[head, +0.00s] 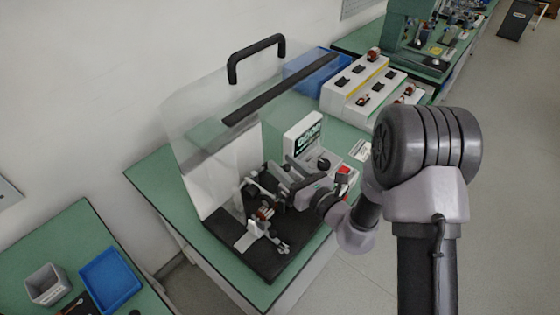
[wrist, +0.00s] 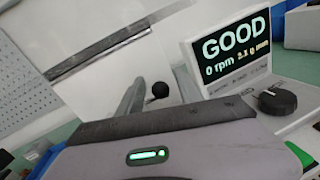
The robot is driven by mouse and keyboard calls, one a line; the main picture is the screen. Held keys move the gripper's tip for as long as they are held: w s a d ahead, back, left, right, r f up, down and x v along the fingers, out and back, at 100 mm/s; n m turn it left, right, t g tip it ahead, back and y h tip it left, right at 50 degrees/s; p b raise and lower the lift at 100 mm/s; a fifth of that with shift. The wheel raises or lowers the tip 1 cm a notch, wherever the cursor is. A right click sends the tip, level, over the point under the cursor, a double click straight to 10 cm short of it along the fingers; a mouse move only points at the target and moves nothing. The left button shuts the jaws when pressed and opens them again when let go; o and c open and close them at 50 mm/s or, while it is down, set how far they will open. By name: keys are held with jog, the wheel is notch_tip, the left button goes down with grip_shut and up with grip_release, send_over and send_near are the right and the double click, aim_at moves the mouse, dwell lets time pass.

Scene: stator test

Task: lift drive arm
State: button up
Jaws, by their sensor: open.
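The test rig has a black base (head: 262,262) on the green bench, under a raised clear cover (head: 215,110) with a black handle. A small copper-coloured part (head: 264,213) sits among its metal fittings. My gripper (head: 268,190) reaches in from the right, over the rig, with its jaws open. I cannot tell whether it touches anything. In the wrist view a grey bar (wrist: 132,92) with a black knob (wrist: 160,90) stands beyond the gripper's housing; it may be the drive arm. The housing hides the fingertips there.
The tester's display (wrist: 232,52) reads GOOD and 0 rpm, beside a black dial (wrist: 277,100). A red button (head: 343,170) is close to my wrist. A blue bin (head: 308,72) and a white rack (head: 362,85) stand behind. A blue tray (head: 110,280) lies on the left bench.

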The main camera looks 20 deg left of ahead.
jog(key=shift+x, duration=1.1)
grip_shut()
dwell(0.6)
